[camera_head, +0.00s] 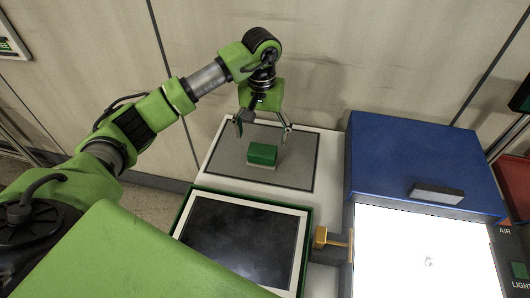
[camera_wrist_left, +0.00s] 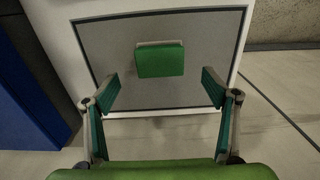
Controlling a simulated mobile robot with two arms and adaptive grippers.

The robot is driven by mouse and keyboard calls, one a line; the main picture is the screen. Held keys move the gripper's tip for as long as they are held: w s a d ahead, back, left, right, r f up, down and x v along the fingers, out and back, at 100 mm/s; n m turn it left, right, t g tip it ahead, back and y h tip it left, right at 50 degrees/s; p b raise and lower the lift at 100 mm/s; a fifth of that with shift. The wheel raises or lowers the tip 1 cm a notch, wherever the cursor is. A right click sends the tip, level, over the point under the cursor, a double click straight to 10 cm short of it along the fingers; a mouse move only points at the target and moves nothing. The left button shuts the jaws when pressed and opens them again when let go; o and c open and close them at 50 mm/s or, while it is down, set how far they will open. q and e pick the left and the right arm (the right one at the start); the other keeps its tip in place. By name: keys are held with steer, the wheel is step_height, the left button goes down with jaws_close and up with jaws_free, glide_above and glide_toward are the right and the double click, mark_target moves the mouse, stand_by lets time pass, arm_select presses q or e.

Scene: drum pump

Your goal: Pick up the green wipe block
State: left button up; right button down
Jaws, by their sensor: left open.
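The green wipe block (camera_head: 262,154) lies on a grey mat (camera_head: 225,165) with a dark border on a white surface. It has a green top and a pale lower layer. In the left wrist view the block (camera_wrist_left: 160,60) sits ahead of the fingers, near the middle. My left gripper (camera_head: 264,131) is open and empty above the mat, with its fingers pointing down and spread apart. In the left wrist view the open gripper (camera_wrist_left: 160,90) shows one finger on each side, with the block apart from both. My right gripper is not in view.
A dark screen panel (camera_head: 243,240) with a green and white frame is in front of the mat. A yellow handle (camera_head: 333,239) stands beside it. A blue box (camera_head: 420,160) and a bright lit panel (camera_head: 420,255) are to the right. A wall is behind.

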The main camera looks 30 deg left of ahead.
mark_target(262, 150)
arm_select(q)
step_height(262, 150, down, 3)
steer(key=shift+w+r, duration=0.1)
steer(key=shift+w, duration=0.05)
steer(key=shift+d+f+p, duration=0.1)
steer(key=shift+f+p, duration=0.55)
steer(key=shift+f, duration=0.25)
step_height(262, 150, down, 4)
steer(key=shift+r+p, duration=0.25)
steer(key=shift+p, duration=0.4)
steer(key=shift+f, duration=0.3)
steer(key=c, duration=1.2)
steer(key=shift+c, duration=0.2)
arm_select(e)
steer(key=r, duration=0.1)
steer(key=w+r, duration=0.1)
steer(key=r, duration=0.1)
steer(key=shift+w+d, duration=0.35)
